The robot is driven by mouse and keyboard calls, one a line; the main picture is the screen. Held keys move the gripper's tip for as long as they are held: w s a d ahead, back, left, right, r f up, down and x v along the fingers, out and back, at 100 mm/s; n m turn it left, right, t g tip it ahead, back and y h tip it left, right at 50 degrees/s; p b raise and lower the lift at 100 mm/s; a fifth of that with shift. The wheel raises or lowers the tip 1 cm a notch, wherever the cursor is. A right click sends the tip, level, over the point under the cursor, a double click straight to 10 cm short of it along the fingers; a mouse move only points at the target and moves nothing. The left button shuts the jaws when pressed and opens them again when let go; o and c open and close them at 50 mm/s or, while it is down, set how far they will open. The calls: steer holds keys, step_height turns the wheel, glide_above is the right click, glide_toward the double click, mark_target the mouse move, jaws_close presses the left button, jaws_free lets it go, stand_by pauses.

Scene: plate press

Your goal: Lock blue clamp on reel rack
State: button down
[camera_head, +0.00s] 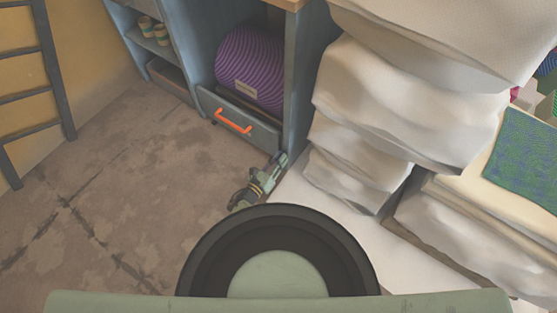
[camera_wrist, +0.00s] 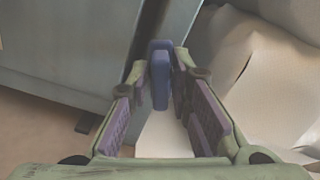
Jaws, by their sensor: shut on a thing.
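The reel rack is a blue-grey cabinet (camera_head: 303,70) with a purple reel (camera_head: 243,58) in its open bay. The blue clamp (camera_wrist: 160,78) shows in the wrist view as a small upright blue piece by the cabinet's edge. My gripper (camera_wrist: 161,72) has its fingertips closed on either side of the clamp. In the head view my gripper (camera_head: 279,160) is small, low at the cabinet's front corner beside the drawer. The clamp cannot be made out there, and the fingers hide part of it in the wrist view.
A drawer with an orange handle (camera_head: 233,121) sits under the reel. White sacks (camera_head: 375,95) are stacked close on the right, leaving little room. The concrete floor (camera_head: 120,180) on the left is clear up to a dark ladder (camera_head: 50,60).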

steer(key=shift+d+m, duration=0.15)
steer(key=shift+m, duration=1.85)
steer(key=c, duration=1.6)
jaws_free()
steer(key=shift+c, duration=0.2)
